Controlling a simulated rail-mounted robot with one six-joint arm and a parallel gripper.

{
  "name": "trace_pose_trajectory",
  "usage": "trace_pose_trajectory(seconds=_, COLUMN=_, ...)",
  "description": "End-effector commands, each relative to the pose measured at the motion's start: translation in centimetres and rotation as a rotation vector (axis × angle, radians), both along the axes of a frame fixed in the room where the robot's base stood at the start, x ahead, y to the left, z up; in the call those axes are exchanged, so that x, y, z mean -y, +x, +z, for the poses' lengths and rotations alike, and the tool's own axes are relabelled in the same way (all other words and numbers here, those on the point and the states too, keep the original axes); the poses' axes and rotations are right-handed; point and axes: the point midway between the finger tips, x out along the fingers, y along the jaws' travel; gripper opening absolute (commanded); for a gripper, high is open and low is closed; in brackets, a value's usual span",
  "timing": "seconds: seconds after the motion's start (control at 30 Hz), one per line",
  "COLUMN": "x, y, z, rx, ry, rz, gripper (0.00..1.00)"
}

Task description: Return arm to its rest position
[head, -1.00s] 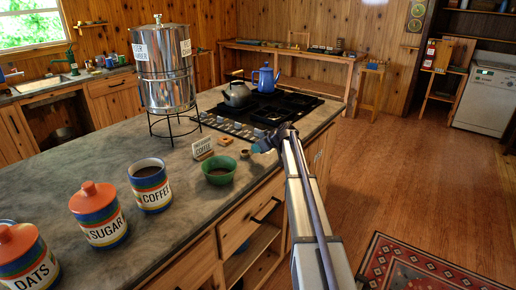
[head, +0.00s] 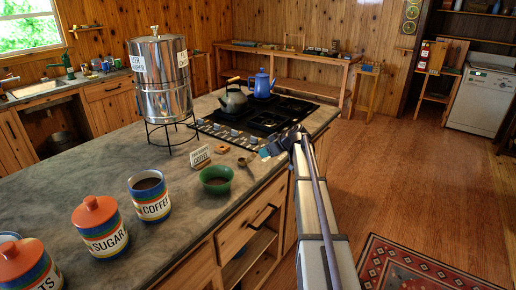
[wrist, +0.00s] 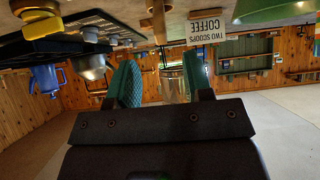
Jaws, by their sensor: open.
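My gripper (head: 272,148) is above the right edge of the grey counter (head: 95,170), just right of a small scoop (head: 247,163) that lies on the counter. In the wrist view my gripper (wrist: 160,85) shows two teal-padded fingers spread apart, with nothing held between them. My arm reaches from the bottom right of the head view up to the counter edge.
A green bowl (head: 216,180), a coffee sign (head: 200,155) and a coffee canister (head: 149,195) stand on the counter. A steel urn (head: 162,85) on a stand and a stove (head: 266,120) with a kettle (head: 233,101) and blue pot (head: 261,85) are farther back. The floor at right is open.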

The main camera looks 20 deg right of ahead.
Motion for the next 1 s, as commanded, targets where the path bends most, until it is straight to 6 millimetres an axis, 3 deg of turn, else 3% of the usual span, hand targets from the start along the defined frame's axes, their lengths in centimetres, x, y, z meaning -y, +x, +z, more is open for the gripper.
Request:
trace_pose_trajectory(seconds=0.03, x=0.4, y=-0.9, z=1.4, rx=0.000, ry=0.000, rz=-0.001, gripper=0.46)
trace_pose_trajectory(seconds=0.1, x=0.8, y=-1.5, z=1.8, rx=0.000, ry=0.000, rz=0.000, gripper=0.46)
trace_pose_trajectory(seconds=0.43, x=1.0, y=-1.8, z=1.5, rx=-0.016, ry=0.025, rz=-0.020, gripper=0.46)
trace_pose_trajectory(seconds=0.53, x=0.6, y=-3.2, z=0.7, rx=-0.148, ry=0.116, rz=-0.109, gripper=0.46)
trace_pose_trajectory(seconds=0.57, x=0.0, y=-5.2, z=0.0, rx=-0.225, ry=0.141, rz=-0.158, gripper=0.46)
trace_pose_trajectory(seconds=0.63, x=-3.3, y=-10.9, z=-1.7, rx=-0.428, ry=0.172, rz=-0.282, gripper=0.46)
trace_pose_trajectory(seconds=0.8, x=-14.7, y=-23.9, z=-4.4, rx=-0.795, ry=0.068, rz=-0.528, gripper=0.46)
trace_pose_trajectory(seconds=0.9, x=-20.3, y=-31.2, z=-4.9, rx=-0.894, ry=-0.063, rz=-0.619, gripper=0.46)
trace_pose_trajectory(seconds=1.0, x=-24.4, y=-36.1, z=-5.0, rx=-0.905, ry=-0.191, rz=-0.594, gripper=0.46)
